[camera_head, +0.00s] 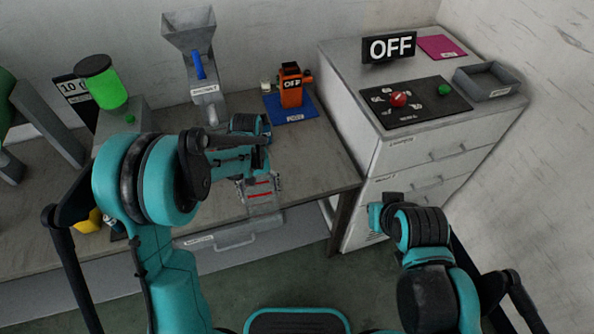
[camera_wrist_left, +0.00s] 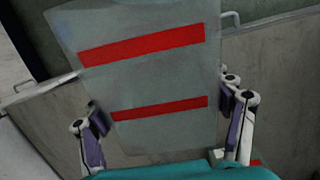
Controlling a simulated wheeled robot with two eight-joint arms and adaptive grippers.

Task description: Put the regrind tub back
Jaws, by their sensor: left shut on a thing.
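The regrind tub is a grey, see-through box with two red bands; it shows in the head view (camera_head: 264,203) and fills the middle of the left wrist view (camera_wrist_left: 150,80). My left gripper (camera_wrist_left: 166,106) is shut on the tub, with one finger on each side of it. In the head view the left gripper (camera_head: 260,184) is largely hidden under my arm, near the bench's front edge. Whether the tub touches the bench cannot be told. My right arm is at the lower right, and its fingers do not show.
The bench (camera_head: 320,160) is clear right of the tub. A grey hopper (camera_head: 190,30) and an orange device (camera_head: 291,92) on a blue mat (camera_head: 272,110) stand behind. A drawer cabinet (camera_head: 350,100) with a control panel and a grey tray (camera_head: 487,82) stands at the right.

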